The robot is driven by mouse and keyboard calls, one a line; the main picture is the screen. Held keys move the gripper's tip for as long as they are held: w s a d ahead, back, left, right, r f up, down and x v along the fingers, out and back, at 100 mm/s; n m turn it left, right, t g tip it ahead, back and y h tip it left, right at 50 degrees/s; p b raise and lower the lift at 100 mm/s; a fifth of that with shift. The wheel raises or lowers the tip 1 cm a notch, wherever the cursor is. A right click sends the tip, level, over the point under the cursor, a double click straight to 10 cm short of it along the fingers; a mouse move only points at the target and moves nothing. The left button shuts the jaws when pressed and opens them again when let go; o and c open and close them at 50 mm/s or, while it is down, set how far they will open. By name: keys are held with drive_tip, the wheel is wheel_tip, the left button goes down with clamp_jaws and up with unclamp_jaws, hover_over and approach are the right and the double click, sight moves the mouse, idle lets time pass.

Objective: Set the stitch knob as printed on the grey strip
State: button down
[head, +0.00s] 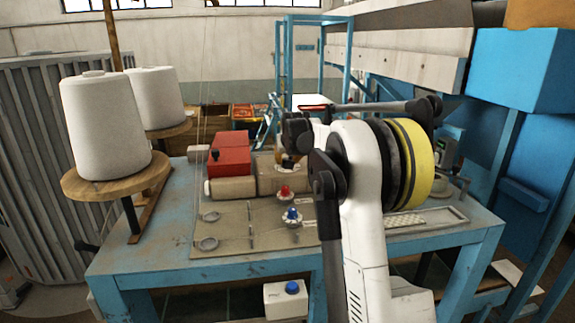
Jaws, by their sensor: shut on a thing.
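My gripper (292,146) is over the sewing machine head at the middle of the bench, left of my white arm link. Its dark jaws are shut on a small part at the machine, which seems to be the stitch knob; the jaws and arm hide most of it. I cannot read any knob setting. The grey strip with its print cannot be made out in this view. The machine (233,188) has a tan body and a red block (230,154) on its left part.
A red knob (284,191) and a blue knob (292,214) stand in front of the machine on the blue bench (150,256). Thread cones (105,125) stand on wooden discs at left. A white box with a blue button (291,288) is below the bench edge.

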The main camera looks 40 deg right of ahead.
drive_tip(key=m+g+h, duration=0.1)
drive_tip(key=m, duration=0.1)
drive_tip(key=m+g+h+b, duration=0.1)
drive_tip(key=m, duration=0.1)
drive_tip(key=shift+a+f+m+h, duration=0.1)
drive_tip(key=shift+m+h, duration=0.2)
drive_tip(key=shift+h, duration=0.1)
drive_tip(key=m+g+h, duration=0.1)
drive_tip(key=m+g, duration=0.2)
drive_tip(key=shift+m+p, duration=0.3)
drive_tip(key=shift+p, duration=0.05)
drive_tip(key=m+g+p, duration=0.2)
drive_tip(key=m, duration=0.1)
drive_tip(key=m+g+h+p, duration=0.1)
drive_tip(key=p, duration=0.1)
drive_tip(key=shift+r, duration=0.25)
drive_tip(key=m+g+p, duration=0.1)
drive_tip(key=m+p, duration=0.1)
drive_tip(key=p, duration=0.1)
drive_tip(key=shift+f+g, duration=0.15)
drive_tip(key=shift+g, duration=0.15)
drive_tip(key=shift+f+m+p, duration=0.15)
drive_tip(key=shift+m+p, duration=0.25)
drive_tip(key=shift+p, duration=0.1)
drive_tip(key=c, duration=1)
unclamp_jaws()
drive_tip(key=shift+f+n+b, duration=0.1)
drive_tip(key=shift+n+b, duration=0.2)
drive_tip(key=shift+b, duration=0.5)
